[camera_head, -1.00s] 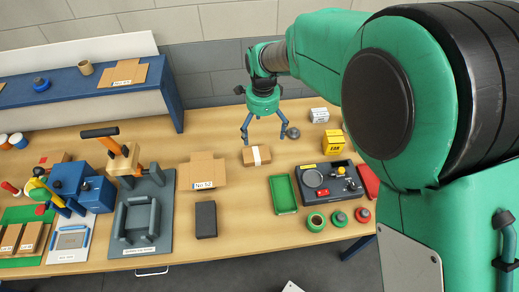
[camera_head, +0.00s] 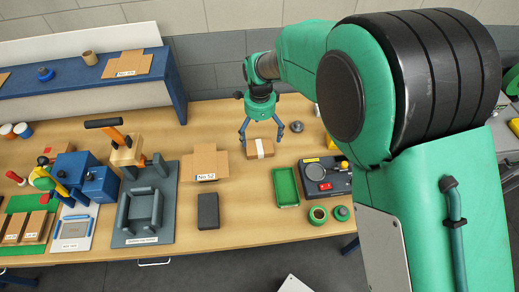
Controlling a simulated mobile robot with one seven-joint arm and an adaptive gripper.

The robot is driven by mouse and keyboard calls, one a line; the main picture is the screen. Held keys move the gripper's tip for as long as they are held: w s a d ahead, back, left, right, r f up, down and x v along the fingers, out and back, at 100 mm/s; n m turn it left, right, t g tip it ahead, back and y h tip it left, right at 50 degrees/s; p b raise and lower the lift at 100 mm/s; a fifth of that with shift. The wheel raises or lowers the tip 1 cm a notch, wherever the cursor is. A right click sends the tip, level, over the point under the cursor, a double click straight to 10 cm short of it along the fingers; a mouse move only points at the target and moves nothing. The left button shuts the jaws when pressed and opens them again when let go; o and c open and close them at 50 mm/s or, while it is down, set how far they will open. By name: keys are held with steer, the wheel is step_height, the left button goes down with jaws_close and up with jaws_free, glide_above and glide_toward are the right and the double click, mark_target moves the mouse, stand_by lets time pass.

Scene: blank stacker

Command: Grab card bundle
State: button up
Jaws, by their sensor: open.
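The card bundle (camera_head: 250,154) is a small brown stack with a white band around its middle. It lies on the wooden table in the centre of the view.
A green tray (camera_head: 285,202) and a dark tray with small parts (camera_head: 311,191) stand right of the bundle. A flat cardboard piece (camera_head: 207,165) and a dark block (camera_head: 208,224) lie left. A grey jig (camera_head: 128,237) stands further left. Bare table surrounds the bundle.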

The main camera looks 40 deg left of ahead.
glide_above(260, 150)
steer(key=shift+w+a+f, duration=0.1)
steer(key=shift+f, duration=2)
steer(key=shift+f+b, duration=0.7)
steer(key=shift+f, duration=1.85)
steer(key=shift+c, duration=0.3)
steer(key=c, duration=1.1)
